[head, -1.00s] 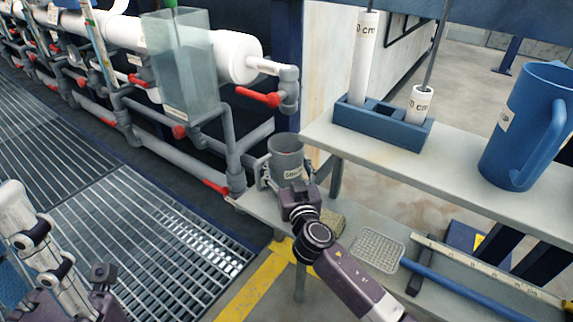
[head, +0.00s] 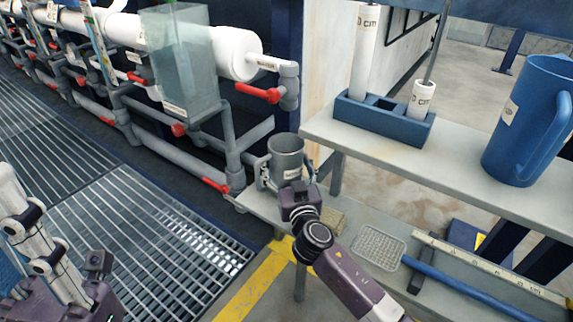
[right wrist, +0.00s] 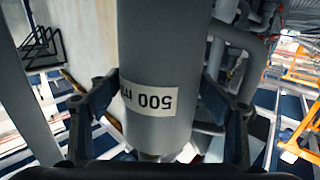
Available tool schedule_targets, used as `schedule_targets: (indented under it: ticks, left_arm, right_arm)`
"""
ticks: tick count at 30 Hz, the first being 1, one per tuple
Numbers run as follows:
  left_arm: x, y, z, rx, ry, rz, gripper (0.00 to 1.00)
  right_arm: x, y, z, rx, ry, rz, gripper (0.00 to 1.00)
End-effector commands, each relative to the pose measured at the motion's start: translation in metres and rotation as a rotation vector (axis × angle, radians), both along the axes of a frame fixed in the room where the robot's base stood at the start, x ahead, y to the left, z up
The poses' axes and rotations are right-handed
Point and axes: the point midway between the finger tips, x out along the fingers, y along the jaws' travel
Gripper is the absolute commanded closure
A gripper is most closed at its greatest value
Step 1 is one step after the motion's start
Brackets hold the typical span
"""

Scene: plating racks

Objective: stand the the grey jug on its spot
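The grey jug (head: 287,153), with a white label, is upright at the left end of the lower shelf in the head view. It fills the middle of the right wrist view (right wrist: 160,60), where its label reads 500. My right gripper (right wrist: 160,98) has one finger against each side of the jug; it also shows in the head view (head: 282,172). The jug's base is hidden by my gripper in the head view, so I cannot tell whether it touches the shelf. No marked spot is clearly visible.
A blue jug (head: 528,125) and a blue rack (head: 385,120) with white cylinders stand on the upper shelf (head: 430,165). A sponge (head: 331,219), a mesh tray (head: 379,248) and a ruler (head: 490,268) lie on the lower shelf. Pipes with red valves (head: 258,94) are close on the left.

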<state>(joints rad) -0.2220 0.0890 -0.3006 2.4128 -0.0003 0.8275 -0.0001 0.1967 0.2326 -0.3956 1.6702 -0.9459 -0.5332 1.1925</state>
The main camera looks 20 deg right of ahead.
Motion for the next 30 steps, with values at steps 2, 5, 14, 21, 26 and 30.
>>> schedule_targets:
  ticks: [2, 5, 14, 21, 26, 30]
  left_arm:
    - [0.0, 0.0, 0.001, 0.0, -0.001, 0.0, 0.71]
    - [0.0, 0.0, 0.001, 0.0, -0.001, 0.0, 0.71]
    - [0.001, 0.001, 0.0, -0.002, 0.002, 0.001, 0.71]
    - [0.001, 0.0, 0.0, -0.001, 0.001, 0.001, 0.71]
    - [0.001, 0.0, 0.0, -0.002, 0.002, 0.0, 0.71]
    - [0.001, 0.0, 0.0, -0.001, 0.001, 0.0, 0.71]
  right_arm:
    - [0.0, 0.0, 0.0, 0.0, 0.0, 0.0, 0.17]
    - [0.0, 0.0, 0.0, 0.0, 0.0, 0.0, 0.14]
    - [-0.005, 0.001, -0.002, 0.0, 0.003, 0.0, 0.14]
    - [-0.041, 0.004, -0.003, 0.003, 0.005, 0.001, 0.14]
    - [-0.074, 0.006, -0.002, 0.003, 0.005, -0.001, 0.14]
    - [-0.097, 0.008, -0.001, 0.002, 0.003, 0.0, 0.14]
